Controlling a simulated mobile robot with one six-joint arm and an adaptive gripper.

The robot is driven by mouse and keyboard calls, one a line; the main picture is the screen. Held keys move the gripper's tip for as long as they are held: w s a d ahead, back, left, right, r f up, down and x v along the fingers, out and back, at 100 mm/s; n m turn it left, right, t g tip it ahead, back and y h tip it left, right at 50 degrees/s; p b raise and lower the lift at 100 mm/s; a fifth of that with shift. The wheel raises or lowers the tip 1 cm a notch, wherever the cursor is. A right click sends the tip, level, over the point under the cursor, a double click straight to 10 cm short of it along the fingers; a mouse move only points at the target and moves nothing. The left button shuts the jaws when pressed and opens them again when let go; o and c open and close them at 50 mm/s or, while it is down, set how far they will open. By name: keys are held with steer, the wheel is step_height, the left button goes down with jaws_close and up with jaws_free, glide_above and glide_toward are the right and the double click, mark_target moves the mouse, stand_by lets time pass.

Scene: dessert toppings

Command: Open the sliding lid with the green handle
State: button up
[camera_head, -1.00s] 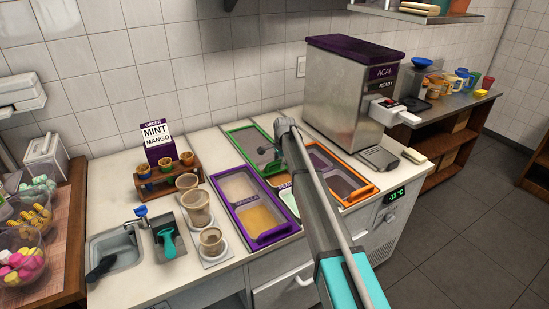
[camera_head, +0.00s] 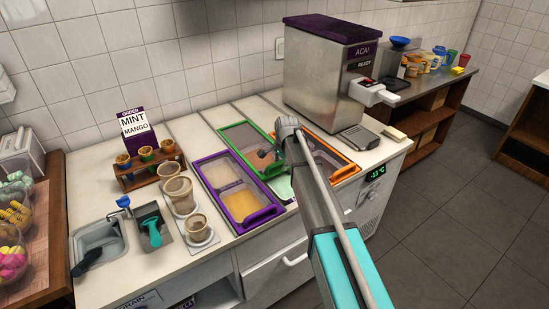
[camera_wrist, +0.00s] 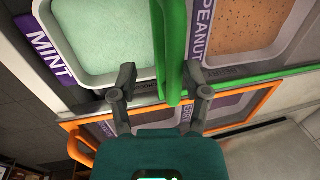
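The green-framed sliding lid (camera_head: 240,133) lies on the counter's topping well, left of the orange-framed lid (camera_head: 335,160). Its green handle (camera_wrist: 172,45) shows in the wrist view as an upright bar between the mint and peanut tubs. My gripper (camera_wrist: 158,82) is open, with one finger on each side of the handle's line; I cannot tell if either touches it.
A purple-framed lid (camera_head: 235,190) is to the left and the acai machine (camera_head: 325,75) stands behind to the right. Cups (camera_head: 175,188) and a cone rack (camera_head: 148,168) stand farther left. The orange frame (camera_wrist: 250,108) passes close beneath the fingers in the wrist view.

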steer(key=s+d+r+p, duration=0.3)
steer(key=r+p, duration=0.1)
steer(key=shift+s, duration=0.4)
steer(key=shift+r, duration=0.15)
stand_by(0.5)
steer(key=s+d+n+g, duration=0.1)
steer(key=s+d+n, duration=0.4)
steer(key=s+d, duration=0.4)
steer(key=s+d+n+h, duration=0.1)
steer(key=s+d+n, duration=0.4)
steer(key=s, duration=1.2)
steer(key=d, duration=0.4)
steer(key=shift+d+f+g, duration=0.2)
steer(key=shift+d+g, duration=0.05)
steer(key=shift+g, duration=0.15)
steer(key=shift+c, duration=0.2)
